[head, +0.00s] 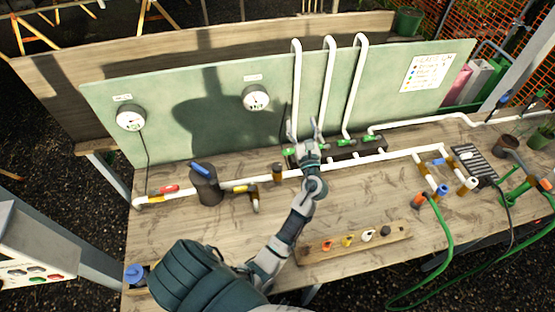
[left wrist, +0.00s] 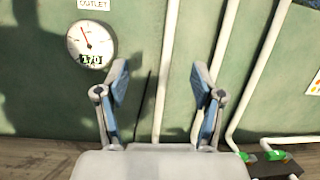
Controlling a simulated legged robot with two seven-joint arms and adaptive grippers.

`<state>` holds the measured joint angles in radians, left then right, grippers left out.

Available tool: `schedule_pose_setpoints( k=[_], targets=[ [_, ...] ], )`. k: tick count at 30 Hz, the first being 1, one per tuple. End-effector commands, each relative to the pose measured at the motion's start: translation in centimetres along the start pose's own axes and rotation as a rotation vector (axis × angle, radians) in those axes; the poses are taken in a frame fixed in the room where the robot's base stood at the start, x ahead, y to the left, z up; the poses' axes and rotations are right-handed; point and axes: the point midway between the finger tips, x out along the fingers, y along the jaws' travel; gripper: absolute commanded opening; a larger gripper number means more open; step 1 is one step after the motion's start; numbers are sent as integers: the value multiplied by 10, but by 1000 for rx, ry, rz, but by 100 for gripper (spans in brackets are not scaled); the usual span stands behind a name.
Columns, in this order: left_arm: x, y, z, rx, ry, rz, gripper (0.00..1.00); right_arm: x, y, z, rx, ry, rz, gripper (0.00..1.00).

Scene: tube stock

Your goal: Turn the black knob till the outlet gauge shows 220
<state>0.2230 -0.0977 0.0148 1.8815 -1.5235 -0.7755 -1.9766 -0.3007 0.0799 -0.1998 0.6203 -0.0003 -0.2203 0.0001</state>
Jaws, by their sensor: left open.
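The round white outlet gauge (head: 256,97) is on the green panel. In the left wrist view, the gauge (left wrist: 90,42) has the label OUTLET above it and its display reads 170. A small black knob (head: 385,231) is at the right end of a wooden strip on the bench. A brass fitting with a dark top (head: 277,171) sits on the white pipe; I cannot tell whether that top is a knob. My left gripper (head: 306,130) is open and empty, in front of the panel near the green valves. In the left wrist view its fingers (left wrist: 162,70) are apart. My right gripper is not in view.
A second gauge (head: 130,118) is on the panel at left. A dark cylinder with a blue handle (head: 206,187) stands on the pipe line. Three white pipes (head: 328,90) rise close behind my gripper. The wooden strip (head: 330,250) also carries orange, yellow and white pieces. Green hoses lie at right.

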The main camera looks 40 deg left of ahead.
Motion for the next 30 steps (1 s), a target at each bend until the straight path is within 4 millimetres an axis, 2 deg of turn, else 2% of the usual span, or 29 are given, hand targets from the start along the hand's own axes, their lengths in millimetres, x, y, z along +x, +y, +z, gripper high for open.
schedule_pose_setpoints(
  k=[1,2,3,5,6,9,11,13,15,17,18,20,22,24,27,30],
  targets=[
    [9,-40,40,-41,-129,-145,68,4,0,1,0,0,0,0],
    [9,-66,65,-64,-208,-249,68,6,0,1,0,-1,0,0],
    [3,-102,99,-87,-313,-404,68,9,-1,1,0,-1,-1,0],
    [-18,-150,141,-99,-451,-640,68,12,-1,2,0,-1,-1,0],
    [-36,-176,161,-89,-526,-797,68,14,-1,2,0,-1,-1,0],
    [-91,-226,184,1,-653,-1188,68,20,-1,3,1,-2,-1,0],
    [-120,-242,179,101,-679,-1411,68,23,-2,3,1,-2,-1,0],
    [-146,-248,158,255,-654,-1649,68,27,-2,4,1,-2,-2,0],
    [-157,-240,126,444,-568,-1853,68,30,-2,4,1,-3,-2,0],
    [-153,-221,93,626,-439,-1990,68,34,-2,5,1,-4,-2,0],
    [-145,-202,73,752,-330,-2059,68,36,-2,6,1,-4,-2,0],
    [-125,-166,44,939,-130,-2123,68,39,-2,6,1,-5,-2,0],
    [-97,-114,20,1130,133,-2139,68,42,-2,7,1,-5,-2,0],
    [-68,-60,7,1279,398,-2105,68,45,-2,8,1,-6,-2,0],
    [-38,9,4,1413,717,-2015,68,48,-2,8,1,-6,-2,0],
    [-22,55,8,1474,931,-1933,68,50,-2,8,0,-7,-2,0]
  ],
)
